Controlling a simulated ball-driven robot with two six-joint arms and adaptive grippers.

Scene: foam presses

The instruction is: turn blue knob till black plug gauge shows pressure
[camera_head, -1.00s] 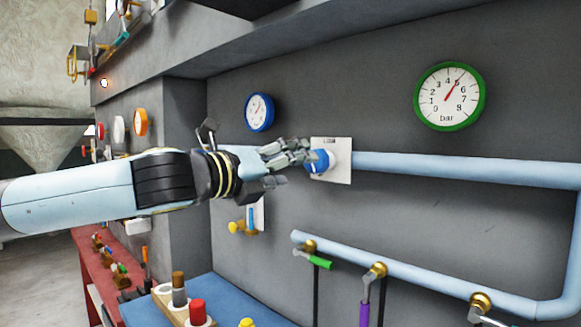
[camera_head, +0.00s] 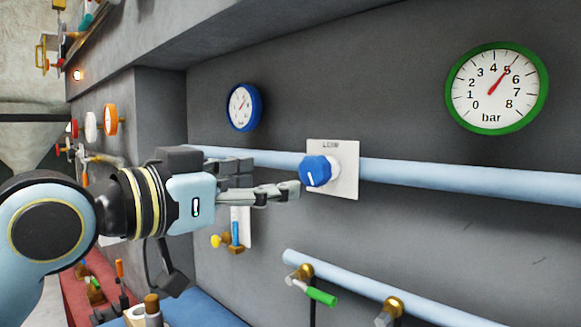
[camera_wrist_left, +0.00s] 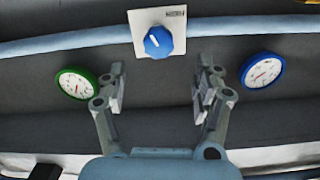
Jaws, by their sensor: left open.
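The blue knob (camera_head: 315,171) sits on a white plate (camera_head: 346,165) on the grey wall. Its white mark points down in the head view. In the left wrist view the knob (camera_wrist_left: 158,41) is ahead of the fingertips, roughly centred between them. My left gripper (camera_head: 268,181) is open and empty, just left of the knob, apparently not touching it. It also shows in the left wrist view (camera_wrist_left: 160,92), fingers spread wide. No gauge with a plainly black rim or plug shows. A green-rimmed gauge (camera_head: 496,88) reads about 5 bar. My right gripper is out of view.
A light blue pipe (camera_head: 470,182) runs behind the plate. Below are a green-handled valve (camera_head: 320,296) and a yellow knob (camera_head: 215,241).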

